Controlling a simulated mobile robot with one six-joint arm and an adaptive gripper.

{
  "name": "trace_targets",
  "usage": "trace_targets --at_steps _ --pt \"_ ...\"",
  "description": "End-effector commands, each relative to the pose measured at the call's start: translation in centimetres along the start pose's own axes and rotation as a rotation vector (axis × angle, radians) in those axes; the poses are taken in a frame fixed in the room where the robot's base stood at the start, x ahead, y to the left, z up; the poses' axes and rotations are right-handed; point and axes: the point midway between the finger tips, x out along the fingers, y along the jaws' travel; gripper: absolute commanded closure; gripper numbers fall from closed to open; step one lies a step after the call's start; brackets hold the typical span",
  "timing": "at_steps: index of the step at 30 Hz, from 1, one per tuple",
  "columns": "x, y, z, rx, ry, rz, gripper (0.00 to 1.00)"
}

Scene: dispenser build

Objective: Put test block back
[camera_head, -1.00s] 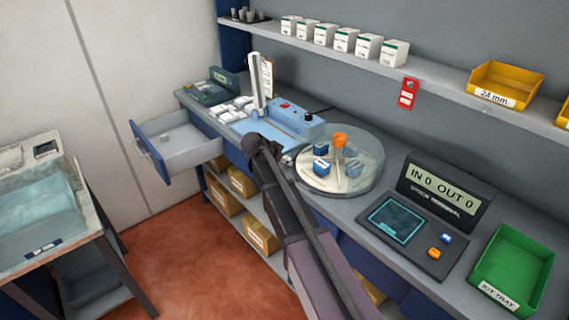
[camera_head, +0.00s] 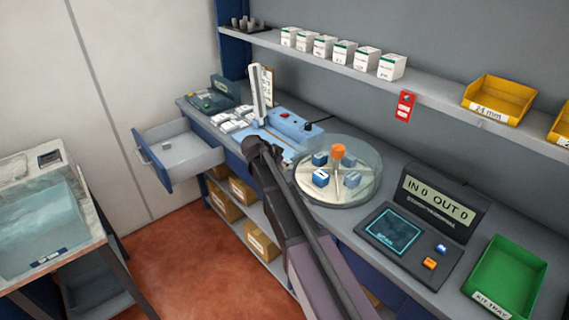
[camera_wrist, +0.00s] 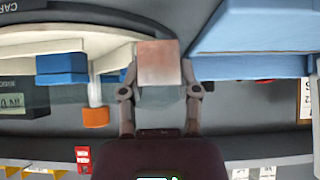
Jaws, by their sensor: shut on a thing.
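My gripper (camera_wrist: 159,76) is shut on a block (camera_wrist: 158,58) with a salmon-brown face and a grey-green lower part, which I take to be the test block. The block sits between both fingers in the wrist view, which looks upside down. In the head view my arm hides the gripper and the block. An open drawer (camera_head: 207,158) juts out at the left of the bench, with a small pale thing (camera_head: 167,145) inside.
A round clear-covered carousel (camera_head: 368,190) with blue blocks (camera_head: 320,179) and an orange knob (camera_head: 338,151) stands right of my arm. A light-blue press (camera_head: 297,124) stands behind it. A terminal (camera_head: 440,205) and green kit tray (camera_head: 510,268) lie further right.

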Motion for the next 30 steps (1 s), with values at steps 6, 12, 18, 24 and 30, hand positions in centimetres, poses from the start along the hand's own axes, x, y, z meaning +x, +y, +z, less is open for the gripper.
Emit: trace_targets --at_steps 6,12,18,24,30 --pt "-2.4 5.3 1.8 -0.001 0.000 0.000 1.00" --pt "-4.2 9.2 3.0 -0.001 0.000 0.000 1.00" --pt "-5.5 11.9 3.9 -0.001 0.000 0.001 1.00" --pt "-6.3 13.4 4.5 0.000 0.000 0.001 1.00" --pt "-6.5 13.8 4.6 0.000 0.000 0.001 1.00"
